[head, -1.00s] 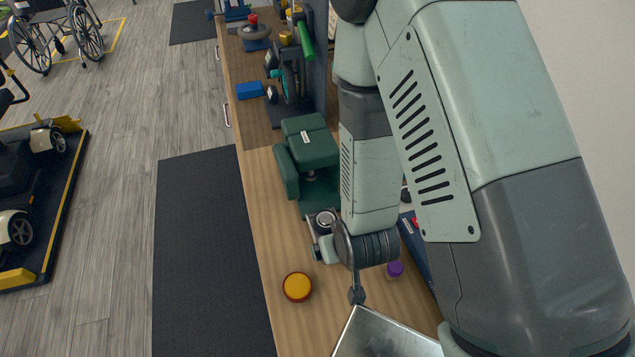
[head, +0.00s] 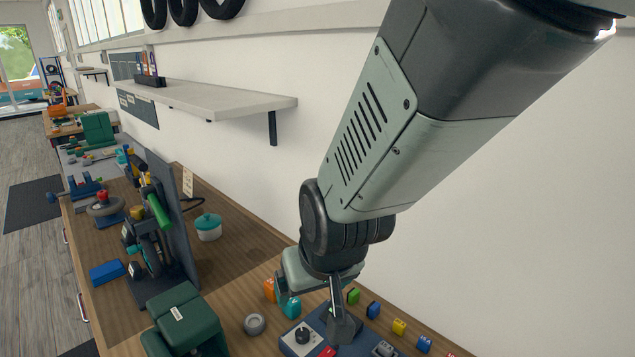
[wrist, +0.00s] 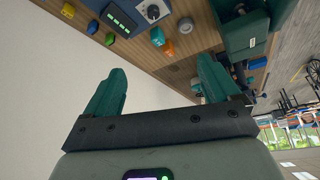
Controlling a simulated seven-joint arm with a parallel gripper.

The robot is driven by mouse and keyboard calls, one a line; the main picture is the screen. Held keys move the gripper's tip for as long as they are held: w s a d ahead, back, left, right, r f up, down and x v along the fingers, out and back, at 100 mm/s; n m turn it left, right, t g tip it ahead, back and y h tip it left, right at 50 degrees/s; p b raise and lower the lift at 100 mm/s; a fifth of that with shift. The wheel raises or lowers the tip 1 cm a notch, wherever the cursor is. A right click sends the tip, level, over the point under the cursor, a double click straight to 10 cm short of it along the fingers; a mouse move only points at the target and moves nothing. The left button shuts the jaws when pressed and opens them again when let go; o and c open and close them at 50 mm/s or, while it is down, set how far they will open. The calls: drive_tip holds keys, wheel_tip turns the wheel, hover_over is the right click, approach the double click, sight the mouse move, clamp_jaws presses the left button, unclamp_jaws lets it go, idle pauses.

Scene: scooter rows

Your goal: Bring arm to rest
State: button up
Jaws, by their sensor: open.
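My gripper (wrist: 160,64) is open in the wrist view, its two teal fingers wide apart with nothing between them. My arm comes down from the upper right in the head view and ends above the workbench (head: 240,258), near the wall. In that view the fingers are mostly hidden by my own wrist. The gripper appears clear of the bench items; its exact height cannot be told.
A dark blue control box (head: 305,337) and small colored blocks (head: 399,327) lie below my wrist. A green padded piece (head: 185,318), a grey ring (head: 254,324) and a teal-lidded pot (head: 208,227) stand left. A shelf (head: 215,98) juts from the wall.

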drive_tip(key=s+d+r+m+h, duration=0.2)
drive_tip(key=s+d+r+m, duration=0.1)
drive_tip(key=s+d+r, duration=0.9)
wheel_tip(320, 180, up, 2)
drive_tip(key=shift+s+r+m+t, duration=0.15)
drive_tip(key=shift+s+m+t, duration=0.15)
drive_tip(key=shift+m, duration=0.1)
idle(1.0)
drive_tip(key=shift+o, duration=1)
drive_tip(key=shift+w+a, duration=0.15)
drive_tip(key=w+a+f+n+g+h, duration=0.1)
drive_tip(key=w+a+f+n+g, duration=0.2)
drive_tip(key=w+a, duration=0.4)
drive_tip(key=w+a+f+n+g+h, duration=0.1)
drive_tip(key=w+a+f+n+g, duration=0.25)
drive_tip(key=w+a, duration=0.3)
drive_tip(key=w+a+f+n+g+h, duration=0.1)
drive_tip(key=a+f+n+g, duration=0.1)
drive_tip(key=a+f, duration=0.45)
drive_tip(key=x, duration=1)
